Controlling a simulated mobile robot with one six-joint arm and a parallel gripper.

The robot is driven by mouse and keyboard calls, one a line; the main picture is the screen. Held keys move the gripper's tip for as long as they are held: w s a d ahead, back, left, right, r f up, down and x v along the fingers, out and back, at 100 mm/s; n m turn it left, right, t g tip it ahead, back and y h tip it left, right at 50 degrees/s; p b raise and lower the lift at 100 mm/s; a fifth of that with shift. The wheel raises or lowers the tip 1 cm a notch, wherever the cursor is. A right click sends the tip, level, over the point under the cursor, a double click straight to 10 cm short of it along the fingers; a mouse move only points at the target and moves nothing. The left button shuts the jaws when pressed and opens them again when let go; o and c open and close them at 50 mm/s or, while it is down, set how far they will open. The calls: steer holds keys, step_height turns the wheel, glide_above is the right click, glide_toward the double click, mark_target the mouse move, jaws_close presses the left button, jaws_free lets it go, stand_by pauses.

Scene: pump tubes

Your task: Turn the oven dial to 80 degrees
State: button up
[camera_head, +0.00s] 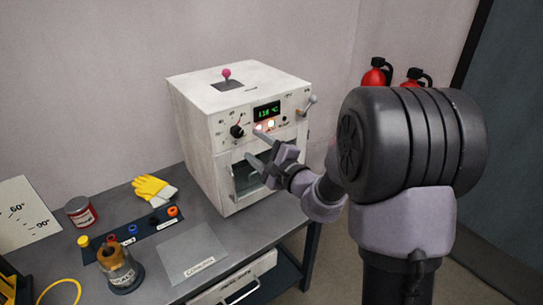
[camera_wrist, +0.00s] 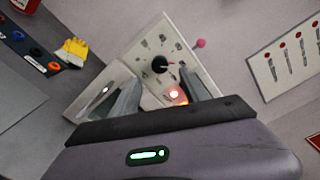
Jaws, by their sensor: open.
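The white oven (camera_head: 200,140) stands on the grey bench at the back. Its black dial (camera_head: 237,131) is on the left of the front panel, with printed marks around it. A green display (camera_head: 267,111) right of the dial reads about 134 °C, and a lit lamp is below it. My gripper (camera_head: 257,145) is open in front of the panel, a little right of and below the dial. In the wrist view the dial (camera_wrist: 160,64) shows beyond and between the two fingers (camera_wrist: 150,97), apart from them. Its exact setting is too small to read.
A lever (camera_head: 309,104) sticks out at the panel's right, and a pink-knobbed stick (camera_head: 227,74) stands on top. Yellow gloves (camera_head: 154,189), a red can (camera_head: 80,211), a brown-topped jar (camera_head: 120,268) and a strip of coloured rings (camera_head: 130,234) lie on the bench at left.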

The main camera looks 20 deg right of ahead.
steer(key=v, duration=0.9)
steer(key=shift+s, duration=0.1)
steer(key=s+a+r+n+g+y, duration=0.1)
steer(key=s+a+n+g+y, duration=0.2)
steer(key=s+a+n+g, duration=0.35)
steer(key=s+a+r+n+g+y, duration=0.25)
steer(key=s+a, duration=0.45)
steer(key=a, duration=0.5)
steer(key=s+f+n+g+h, duration=0.2)
steer(key=s+f+n+g, duration=0.15)
steer(key=s, duration=0.45)
steer(key=s+d+n+t+h, duration=0.1)
steer(key=s+d+n+h, duration=0.2)
steer(key=d+h, duration=0.4)
steer(key=shift+s+d, duration=0.9)
steer(key=shift+d, duration=0.15)
